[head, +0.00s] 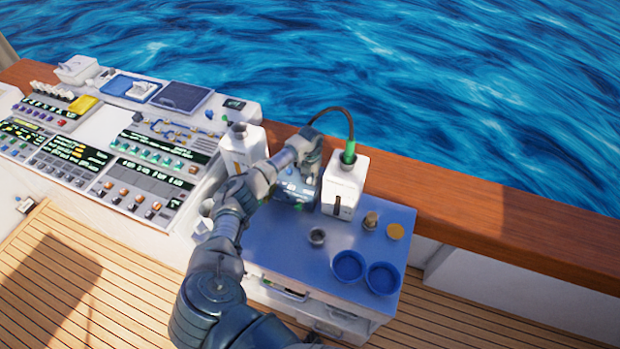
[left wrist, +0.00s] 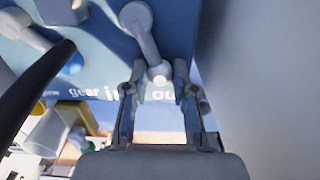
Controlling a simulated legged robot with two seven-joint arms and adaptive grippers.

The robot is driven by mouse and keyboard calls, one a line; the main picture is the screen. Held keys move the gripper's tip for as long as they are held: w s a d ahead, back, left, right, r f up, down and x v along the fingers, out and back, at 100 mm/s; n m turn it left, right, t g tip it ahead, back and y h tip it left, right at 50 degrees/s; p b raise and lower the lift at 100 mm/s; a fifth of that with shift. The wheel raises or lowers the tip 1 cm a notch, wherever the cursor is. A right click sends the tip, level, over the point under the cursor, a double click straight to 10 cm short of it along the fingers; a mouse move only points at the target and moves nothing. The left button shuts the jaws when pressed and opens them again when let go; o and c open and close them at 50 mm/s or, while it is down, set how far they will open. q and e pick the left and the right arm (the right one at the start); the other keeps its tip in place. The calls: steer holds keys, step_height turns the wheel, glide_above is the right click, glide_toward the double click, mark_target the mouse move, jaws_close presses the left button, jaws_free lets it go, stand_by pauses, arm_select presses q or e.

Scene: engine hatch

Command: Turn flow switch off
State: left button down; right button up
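My left gripper (head: 308,148) reaches over the blue-topped cabinet, between two white canisters. In the left wrist view, its two fingers (left wrist: 159,72) are apart, one on each side of the rounded end of a grey lever (left wrist: 142,28). Gaps show beside the lever end, and I cannot tell whether either finger touches it. The lever is mounted on a blue panel (left wrist: 100,45) with white lettering, "gear" and part-hidden words. A second grey lever (left wrist: 28,30) is at the upper left. No "flow" label is readable. In the head view the gripper and arm partly hide the panel (head: 296,188). My right gripper is not seen.
A white canister (head: 343,185) with a green cap and black hose stands right of the gripper; another (head: 243,150) stands left. Two blue lids (head: 365,270), a small metal cup (head: 317,236) and a yellow lid (head: 395,232) lie on the cabinet top (head: 300,255). A wooden rail (head: 480,215) runs behind.

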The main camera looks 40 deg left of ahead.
arm_select(q)
steer(key=shift+s+a+f+m+b, duration=0.15)
steer(key=shift+a+m+b, duration=0.15)
steer(key=shift+m+b, duration=0.2)
steer(key=shift+s+a+f+m+b, duration=0.1)
steer(key=shift+a+m+b, duration=0.25)
steer(key=shift+m, duration=0.25)
steer(key=shift+s+a+r+m+b, duration=0.15)
steer(key=shift+m+b, duration=0.1)
steer(key=shift+m, duration=0.25)
steer(key=shift+s+a+r+m+b, duration=0.1)
steer(key=shift+m+b, duration=0.15)
steer(key=shift+m, duration=0.25)
steer(key=c, duration=0.9)
jaws_free()
step_height(320, 180, up, 12)
steer(key=shift+w+a+f, duration=0.1)
steer(key=shift+w+f, duration=0.05)
